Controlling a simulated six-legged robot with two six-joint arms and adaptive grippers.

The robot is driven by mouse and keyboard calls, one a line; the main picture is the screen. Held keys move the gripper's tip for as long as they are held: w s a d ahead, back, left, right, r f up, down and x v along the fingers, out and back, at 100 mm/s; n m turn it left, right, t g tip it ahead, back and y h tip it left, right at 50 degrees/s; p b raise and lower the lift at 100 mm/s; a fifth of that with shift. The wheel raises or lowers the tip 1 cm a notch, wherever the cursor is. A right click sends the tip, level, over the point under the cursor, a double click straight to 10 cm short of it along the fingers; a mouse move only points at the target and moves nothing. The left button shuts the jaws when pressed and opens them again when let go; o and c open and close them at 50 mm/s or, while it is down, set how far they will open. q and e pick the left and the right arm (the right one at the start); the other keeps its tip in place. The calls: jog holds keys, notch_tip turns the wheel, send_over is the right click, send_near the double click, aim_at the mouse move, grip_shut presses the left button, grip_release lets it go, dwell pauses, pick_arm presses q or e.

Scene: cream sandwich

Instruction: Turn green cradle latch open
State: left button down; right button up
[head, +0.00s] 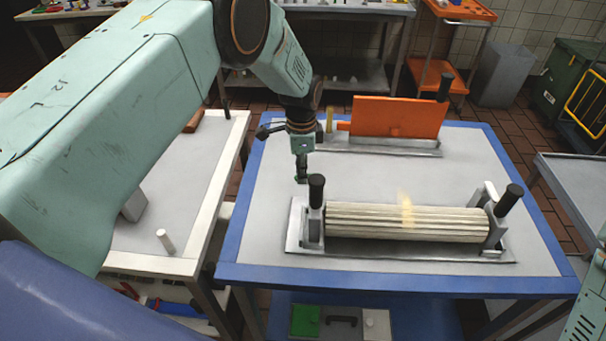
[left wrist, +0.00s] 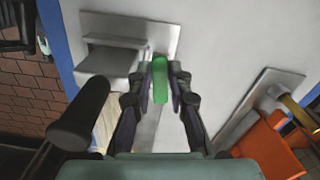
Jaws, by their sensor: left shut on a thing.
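The green latch (left wrist: 160,80) is a narrow upright green piece between my fingers in the left wrist view. My left gripper (left wrist: 161,76) is shut on it, with a finger on each side. In the head view my left gripper (head: 301,178) points down, by the left end of the cradle (head: 300,249). I cannot make out the green latch there. The cradle is a grey metal frame holding a pale ribbed roller (head: 400,222) lying flat. My right gripper is out of view.
Black-topped posts stand at the cradle's left (head: 316,190) and right (head: 509,199) ends. Behind it an orange panel (head: 390,116) stands on another metal base. The blue-edged table (head: 545,262) has bare grey surface between the two fixtures. A white-edged table stands at left.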

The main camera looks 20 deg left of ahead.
pick_arm(q)
jog(key=shift+w+a+r+m, duration=0.15)
jog(key=shift+w+m, duration=0.25)
jog(key=shift+m, duration=0.6)
jog(key=shift+w+a, duration=0.1)
jog(key=c, duration=1.6)
grip_release()
jog(key=shift+c, duration=0.2)
jog(key=o, duration=0.4)
notch_tip(320, 180, up, 12)
jog(key=shift+f, duration=0.1)
jog(key=shift+s, duration=0.2)
